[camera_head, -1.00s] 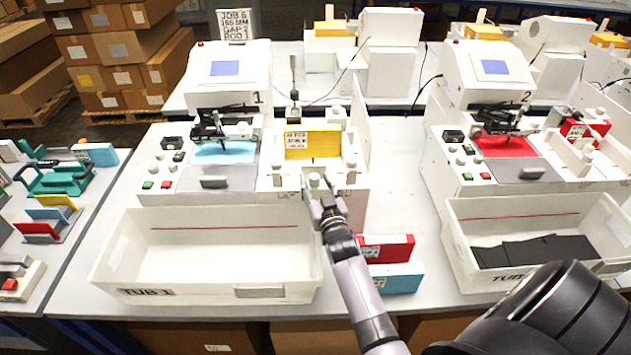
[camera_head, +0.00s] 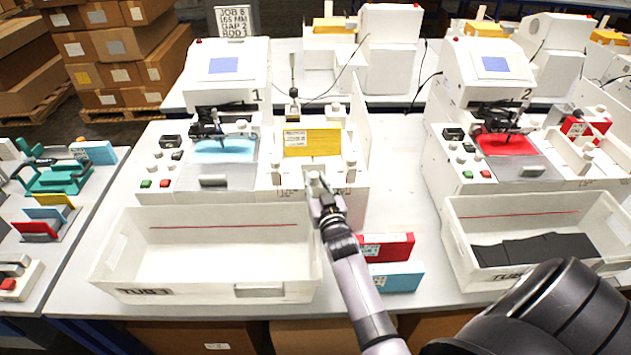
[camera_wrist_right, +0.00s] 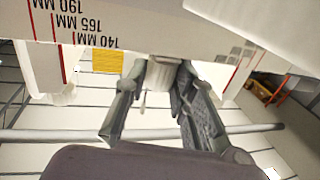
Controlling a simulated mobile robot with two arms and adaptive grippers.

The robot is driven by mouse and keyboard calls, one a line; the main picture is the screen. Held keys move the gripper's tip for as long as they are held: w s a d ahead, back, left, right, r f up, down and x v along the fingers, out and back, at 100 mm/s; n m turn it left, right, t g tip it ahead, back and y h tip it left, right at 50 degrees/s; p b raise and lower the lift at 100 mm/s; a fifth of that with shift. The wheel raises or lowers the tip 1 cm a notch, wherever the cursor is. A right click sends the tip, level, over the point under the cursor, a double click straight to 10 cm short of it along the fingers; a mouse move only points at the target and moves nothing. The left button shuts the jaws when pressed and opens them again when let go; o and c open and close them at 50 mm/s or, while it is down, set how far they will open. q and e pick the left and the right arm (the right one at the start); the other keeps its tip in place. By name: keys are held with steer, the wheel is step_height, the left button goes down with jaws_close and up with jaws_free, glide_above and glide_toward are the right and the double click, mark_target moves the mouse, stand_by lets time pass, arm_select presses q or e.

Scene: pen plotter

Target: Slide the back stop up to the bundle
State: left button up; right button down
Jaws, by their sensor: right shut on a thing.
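The yellow bundle (camera_head: 313,145), with a white label, stands in the white feed bed right of machine 1. My right gripper (camera_head: 320,193) is at the front of that bed, shut on a pale knob (camera_head: 314,180). The wrist view shows the fingers (camera_wrist_right: 150,85) on both sides of the pale knob (camera_wrist_right: 160,73), under a white edge with a millimetre scale (camera_wrist_right: 95,30). A yellow patch shows beyond it. I cannot tell which part is the back stop, or whether it touches the bundle. My left gripper is not in view.
Empty white TUB 1 (camera_head: 205,282) stands in front, left of my right forearm. A tall white panel (camera_head: 358,130) borders the bed's right side. Machine 2 (camera_head: 492,70) stands farther right.

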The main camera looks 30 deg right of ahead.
mark_target(315, 172)
steer(key=b+x, duration=0.1)
steer(key=x, duration=0.2)
steer(key=shift+w+d+r+b, duration=0.1)
steer(key=shift+w+d+b, duration=0.05)
steer(key=shift+d+b, duration=0.3)
steer(key=c, duration=1.6)
jaws_free()
steer(key=shift+o, duration=1.3)
